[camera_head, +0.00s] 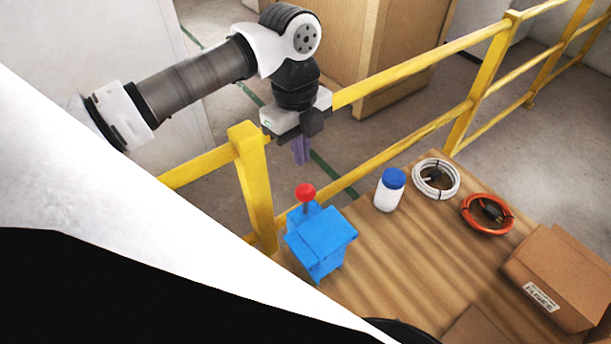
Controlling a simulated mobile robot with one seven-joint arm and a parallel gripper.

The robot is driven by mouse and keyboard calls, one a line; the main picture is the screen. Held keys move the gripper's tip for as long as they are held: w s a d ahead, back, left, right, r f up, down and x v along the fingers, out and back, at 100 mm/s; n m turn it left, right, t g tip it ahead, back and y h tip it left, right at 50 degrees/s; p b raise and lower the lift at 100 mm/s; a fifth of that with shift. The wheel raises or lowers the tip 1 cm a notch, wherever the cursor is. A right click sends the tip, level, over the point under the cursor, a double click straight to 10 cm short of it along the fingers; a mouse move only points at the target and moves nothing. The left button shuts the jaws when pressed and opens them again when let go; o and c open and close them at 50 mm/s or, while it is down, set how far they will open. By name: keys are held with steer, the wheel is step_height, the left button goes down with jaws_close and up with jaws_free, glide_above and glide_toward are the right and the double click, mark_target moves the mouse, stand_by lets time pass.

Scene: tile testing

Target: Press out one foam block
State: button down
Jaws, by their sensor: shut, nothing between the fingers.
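A blue press (325,236) stands on the wooden table at its left end. Its lever ends in a red ball knob (305,192), which points up. My gripper (301,152) points down, shut and empty, above and just behind the red knob in the picture, apart from it. No foam block can be made out; the inside of the press is hidden from this side.
A yellow railing (257,190) runs behind the table (400,265), close to my arm. A white bottle with a blue cap (390,190), a white cable coil (435,179), an orange cable coil (487,214) and a cardboard box (562,275) stand to the right. The table's middle is clear.

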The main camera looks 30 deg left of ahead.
steer(key=shift+f, duration=0.1)
steer(key=shift+d+f+b, duration=0.2)
steer(key=shift+f+b, duration=0.5)
steer(key=shift+f, duration=1)
steer(key=shift+d+f+b, duration=0.15)
steer(key=shift+f+b, duration=0.55)
steer(key=shift+f, duration=1)
step_height(320, 180, down, 6)
steer(key=b, duration=0.7)
steer(key=shift+s+f, duration=0.1)
steer(key=shift+f, duration=0.05)
steer(key=shift+r, duration=0.2)
steer(key=a, duration=0.2)
steer(key=a+r, duration=0.1)
steer(key=shift+w, duration=0.4)
step_height(320, 180, up, 14)
steer(key=a+p, duration=0.1)
steer(key=p, duration=0.6)
steer(key=shift+w+a, duration=0.15)
steer(key=shift+w, duration=0.05)
